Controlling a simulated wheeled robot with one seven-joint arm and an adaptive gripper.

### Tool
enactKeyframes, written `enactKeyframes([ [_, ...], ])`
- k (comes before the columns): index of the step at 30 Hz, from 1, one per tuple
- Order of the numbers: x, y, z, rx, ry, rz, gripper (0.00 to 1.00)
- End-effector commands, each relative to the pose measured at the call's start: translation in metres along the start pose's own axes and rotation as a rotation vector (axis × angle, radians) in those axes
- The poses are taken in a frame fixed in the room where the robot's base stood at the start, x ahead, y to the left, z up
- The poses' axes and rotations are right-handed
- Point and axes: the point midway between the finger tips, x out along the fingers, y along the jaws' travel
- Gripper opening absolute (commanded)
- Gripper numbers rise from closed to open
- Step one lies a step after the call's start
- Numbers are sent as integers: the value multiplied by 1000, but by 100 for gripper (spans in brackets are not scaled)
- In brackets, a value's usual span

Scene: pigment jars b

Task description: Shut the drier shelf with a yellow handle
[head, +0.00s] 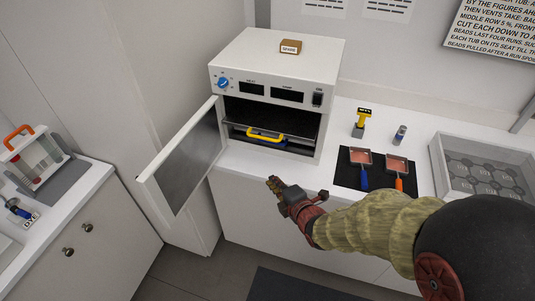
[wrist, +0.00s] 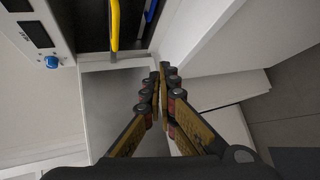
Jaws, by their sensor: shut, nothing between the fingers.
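The white drier (head: 285,58) stands on the counter with its door (head: 185,155) swung open to the left. Inside, a dark shelf with a yellow handle (head: 265,136) sits low in the chamber, its handle at the front opening. The yellow handle (wrist: 115,25) also shows at the top of the wrist view, with the dark chamber behind it. My gripper (head: 275,185) is in front of and below the drier opening, apart from the handle. Its fingers (wrist: 160,80) are shut and empty in the wrist view. How far the shelf sticks out is hard to tell.
The open door stands to the left of my gripper. A dark mat with two pans (head: 396,164), a yellow-topped tool (head: 361,120) and a grey tray (head: 439,160) lie to the right. A blue part (wrist: 151,10) shows beside the handle. A small box (head: 291,46) sits on top.

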Motion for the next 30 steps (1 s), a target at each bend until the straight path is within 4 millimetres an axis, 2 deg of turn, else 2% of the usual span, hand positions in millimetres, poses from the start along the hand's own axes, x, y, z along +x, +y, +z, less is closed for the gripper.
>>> enactKeyframes([
  [3,-7,33,-5,103,18,142,0],
  [6,-11,55,-6,166,33,227,0],
  [9,-12,65,-6,208,43,262,0],
  [13,-4,66,-6,218,45,259,0],
  [17,16,70,-7,218,45,258,0],
  [28,85,88,-8,216,45,257,0],
  [30,93,89,0,216,41,257,0],
])
